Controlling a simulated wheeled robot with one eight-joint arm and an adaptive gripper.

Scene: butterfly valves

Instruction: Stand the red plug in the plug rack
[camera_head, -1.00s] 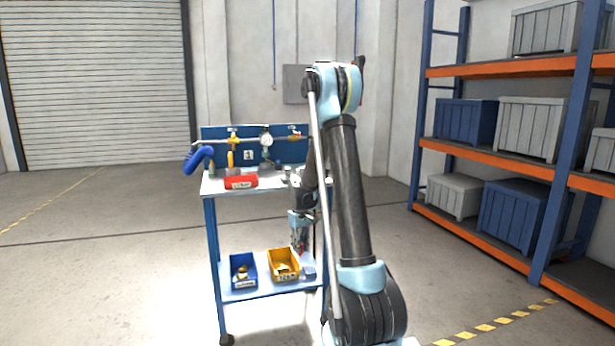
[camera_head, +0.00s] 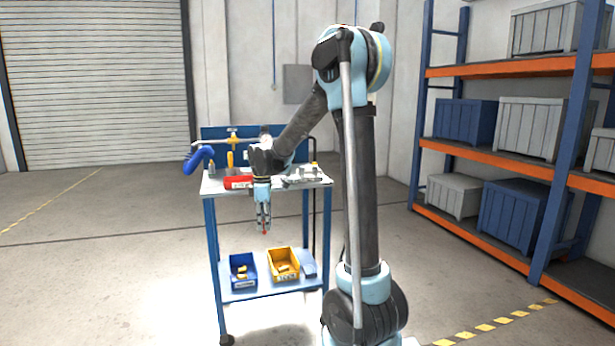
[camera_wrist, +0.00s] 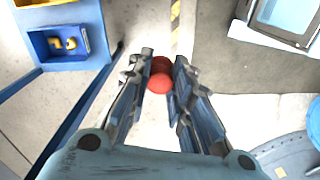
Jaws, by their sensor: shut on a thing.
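The red plug (camera_wrist: 160,80) is between the two fingers of my gripper (camera_wrist: 160,88) in the wrist view, with two rounded red parts showing. In the head view my gripper (camera_head: 264,226) points down in front of the bench, below its top, and a red tip of the plug (camera_head: 265,233) shows at the fingertips. The gripper is shut on the plug and holds it in the air. A grey fixture (camera_head: 304,176) with small upright parts sits on the right of the bench top; it may be the plug rack, but it is too small to be sure.
A red bin (camera_head: 236,183) and a blue-handled valve (camera_head: 197,159) are on the bench top at left. The lower shelf holds a blue bin (camera_head: 243,270) and a yellow bin (camera_head: 283,263), both with yellow parts. Open floor lies left; storage shelves (camera_head: 500,160) stand right.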

